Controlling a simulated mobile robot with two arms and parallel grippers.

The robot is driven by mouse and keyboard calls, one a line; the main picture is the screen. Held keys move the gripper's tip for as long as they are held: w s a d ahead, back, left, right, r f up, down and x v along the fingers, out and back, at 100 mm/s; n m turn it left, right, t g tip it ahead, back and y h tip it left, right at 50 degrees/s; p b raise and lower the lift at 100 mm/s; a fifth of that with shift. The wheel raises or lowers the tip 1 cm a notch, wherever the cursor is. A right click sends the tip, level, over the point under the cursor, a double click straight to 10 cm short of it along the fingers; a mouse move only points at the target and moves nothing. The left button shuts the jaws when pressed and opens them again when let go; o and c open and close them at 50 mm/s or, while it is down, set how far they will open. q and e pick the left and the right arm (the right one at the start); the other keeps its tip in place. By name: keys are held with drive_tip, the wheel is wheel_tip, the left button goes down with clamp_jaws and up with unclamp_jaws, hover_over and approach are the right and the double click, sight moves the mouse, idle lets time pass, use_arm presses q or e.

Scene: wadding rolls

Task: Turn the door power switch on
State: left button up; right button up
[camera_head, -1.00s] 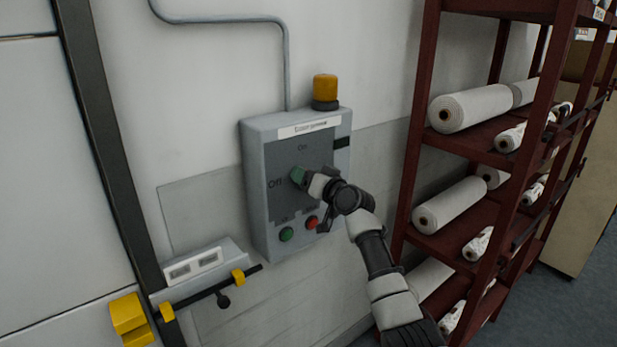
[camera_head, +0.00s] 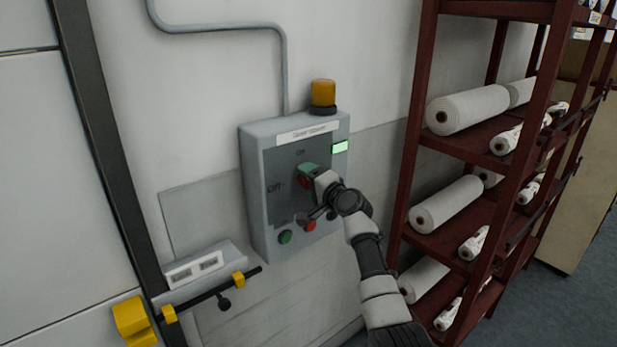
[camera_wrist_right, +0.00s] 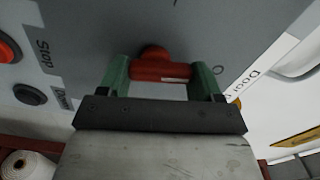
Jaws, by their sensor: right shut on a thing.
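The grey control box (camera_head: 259,211) is on the wall, with "Off" at the left of its panel and "On" at the top. Its red rotary switch (camera_wrist_right: 160,66) sits between the green fingers of my right gripper (camera_wrist_right: 163,78) in the wrist view. My right gripper (camera_head: 306,174) is shut on the switch, which is partly hidden behind the fingers in the head view. The switch points up towards "On". A small indicator (camera_head: 340,147) at the box's upper right is lit pale green. My left gripper is not in view.
A green button (camera_head: 285,237) and a red button (camera_head: 310,225) are below the switch. A yellow beacon (camera_head: 323,93) tops the box. A dark red shelf rack (camera_head: 408,150) with white rolls (camera_head: 467,109) stands close at the right. A barred door latch (camera_head: 210,292) is at the lower left.

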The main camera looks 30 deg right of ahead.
drive_tip(key=shift+d+m+p, duration=0.1)
drive_tip(key=shift+m+p, duration=0.3)
drive_tip(key=shift+m, duration=0.7)
drive_tip(key=o, duration=0.9)
drive_tip(key=shift+o, duration=0.2)
drive_tip(key=s+b, duration=0.2)
drive_tip(key=s, duration=0.8)
drive_tip(key=shift+s+d+b, duration=0.35)
drive_tip(key=shift+s+d, duration=0.05)
drive_tip(key=shift+d, duration=0.05)
